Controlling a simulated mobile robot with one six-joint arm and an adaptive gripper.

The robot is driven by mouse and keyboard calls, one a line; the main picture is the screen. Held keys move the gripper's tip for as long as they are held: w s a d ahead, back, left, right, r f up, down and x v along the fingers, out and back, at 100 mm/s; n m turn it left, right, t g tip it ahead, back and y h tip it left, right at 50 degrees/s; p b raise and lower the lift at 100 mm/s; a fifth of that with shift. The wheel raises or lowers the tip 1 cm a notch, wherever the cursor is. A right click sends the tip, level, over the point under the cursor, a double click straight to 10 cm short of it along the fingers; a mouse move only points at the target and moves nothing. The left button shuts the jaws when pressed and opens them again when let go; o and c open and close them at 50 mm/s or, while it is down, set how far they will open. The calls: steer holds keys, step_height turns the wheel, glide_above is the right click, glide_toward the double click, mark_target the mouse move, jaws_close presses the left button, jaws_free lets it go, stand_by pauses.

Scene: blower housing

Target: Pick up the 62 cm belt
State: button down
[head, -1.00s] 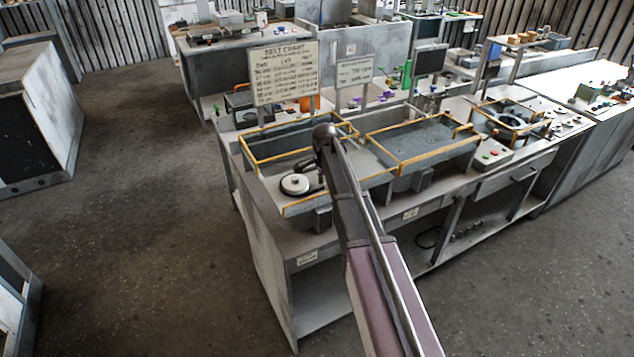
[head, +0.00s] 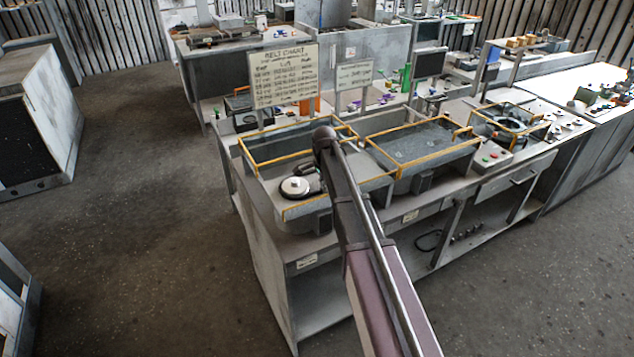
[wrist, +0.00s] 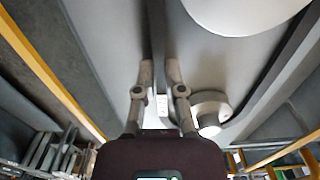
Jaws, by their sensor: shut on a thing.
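In the wrist view my gripper (wrist: 158,78) has its two fingertips on either side of a dark strap-like band (wrist: 157,35), and is closed on it. This looks like the belt; no 62 cm marking is readable. The band runs up out of the picture. In the head view my gripper is hidden behind my own arm. There, a white round pulley (head: 295,187) sits in the left yellow-railed housing, with dark material beside it. The wrist view shows part of a large white disc (wrist: 245,12) and a smaller round hub (wrist: 209,110) right of the fingers.
A belt chart sign (head: 284,76) stands behind the left housing, with a smaller sign (head: 354,76) beside it. A second yellow-railed housing (head: 425,140) is to the right. A dark loop (head: 428,240) lies on the lower shelf. The floor at left is open.

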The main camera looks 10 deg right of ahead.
steer(key=shift+r, duration=0.15)
step_height(320, 180, up, 10)
steer(key=p, duration=1)
stand_by(0.8)
steer(key=shift+r+p, duration=2.35)
steer(key=shift+p, duration=0.2)
steer(key=shift+s, duration=0.1)
